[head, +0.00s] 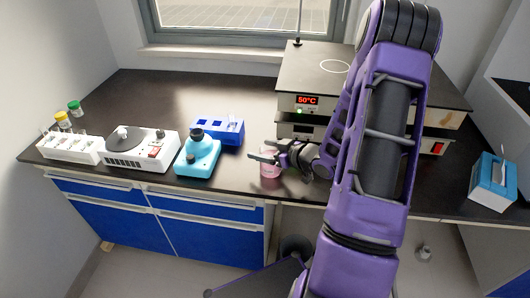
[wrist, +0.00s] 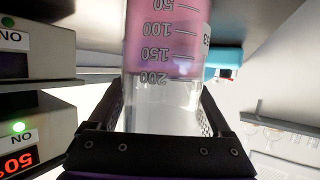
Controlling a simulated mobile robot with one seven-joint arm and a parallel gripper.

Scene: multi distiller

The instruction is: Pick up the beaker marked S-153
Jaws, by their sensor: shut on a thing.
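A clear beaker with pink liquid (head: 270,167) is at the front part of the dark bench in the head view. In the wrist view the beaker (wrist: 165,50) appears upside down, with printed volume marks from 50 to 200. Part of a label shows at its right edge, but its full text cannot be read. My gripper (head: 268,158) reaches it from the right and is shut on it. In the wrist view the fingers (wrist: 160,110) lie on both sides of the beaker. I cannot tell whether the beaker touches the bench.
A hotplate reading 50°C (head: 307,100) stands behind and right of the beaker. To the left are a blue rack (head: 230,131), a turquoise device (head: 197,158), a white machine (head: 140,150) and a tube rack (head: 68,148). A blue box (head: 494,182) is at far right.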

